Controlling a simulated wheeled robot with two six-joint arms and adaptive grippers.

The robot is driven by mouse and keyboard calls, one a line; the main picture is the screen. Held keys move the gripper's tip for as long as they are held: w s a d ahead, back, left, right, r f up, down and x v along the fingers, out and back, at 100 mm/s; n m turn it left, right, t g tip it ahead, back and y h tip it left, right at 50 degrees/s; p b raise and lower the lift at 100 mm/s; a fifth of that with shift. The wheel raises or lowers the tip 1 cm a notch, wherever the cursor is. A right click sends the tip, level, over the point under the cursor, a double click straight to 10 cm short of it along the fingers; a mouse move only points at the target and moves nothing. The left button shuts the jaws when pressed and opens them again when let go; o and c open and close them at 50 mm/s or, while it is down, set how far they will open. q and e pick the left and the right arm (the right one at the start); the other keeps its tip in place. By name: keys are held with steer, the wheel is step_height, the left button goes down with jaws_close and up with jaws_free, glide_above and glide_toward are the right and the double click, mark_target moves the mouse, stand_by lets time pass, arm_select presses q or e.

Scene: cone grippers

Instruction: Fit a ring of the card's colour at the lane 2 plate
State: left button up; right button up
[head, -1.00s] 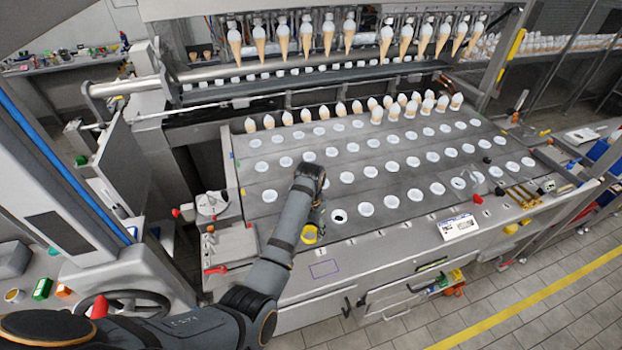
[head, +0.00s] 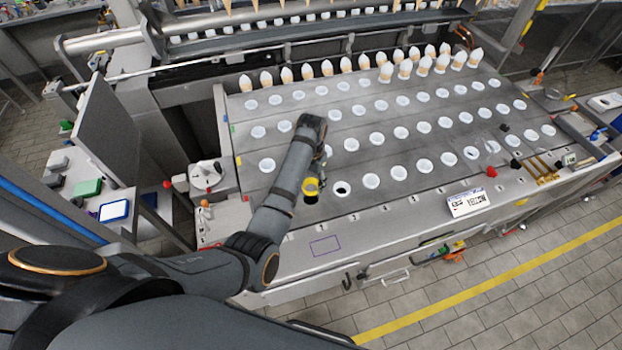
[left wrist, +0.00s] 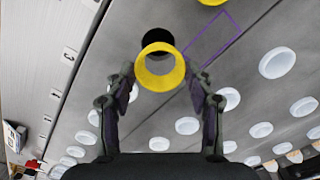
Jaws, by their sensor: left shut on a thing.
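My left gripper (head: 318,176) is shut on a yellow ring (head: 311,187) near the front left of the grey plate bed. In the left wrist view the ring (left wrist: 160,82) sits between the two fingertips, with its opening facing the camera. A round dark hole (left wrist: 156,39) shows behind the ring, partly covered by it. The ring appears to be apart from the hole, but the gap is hard to judge. A white card (head: 468,203) with dark print stands at the bed's front edge; its lettering is too small to read. My right gripper is not in view.
Rows of white round cups fill the bed (head: 245,190). A neighbouring cup has a dark centre (head: 342,189). A purple rectangle outline (head: 325,246) marks a bare front ledge. Filled cones (head: 422,65) stand at the back. Red knobs and brass rods are at right.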

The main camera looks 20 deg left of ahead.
arm_select(q)
steer(key=shift+s+f+b, duration=0.2)
steer(key=shift+f+b, duration=0.55)
steer(key=shift+f, duration=1.15)
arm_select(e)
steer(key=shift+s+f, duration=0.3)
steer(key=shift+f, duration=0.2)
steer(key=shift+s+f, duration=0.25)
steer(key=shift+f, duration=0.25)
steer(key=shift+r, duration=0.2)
arm_select(q)
steer(key=shift+p, duration=0.45)
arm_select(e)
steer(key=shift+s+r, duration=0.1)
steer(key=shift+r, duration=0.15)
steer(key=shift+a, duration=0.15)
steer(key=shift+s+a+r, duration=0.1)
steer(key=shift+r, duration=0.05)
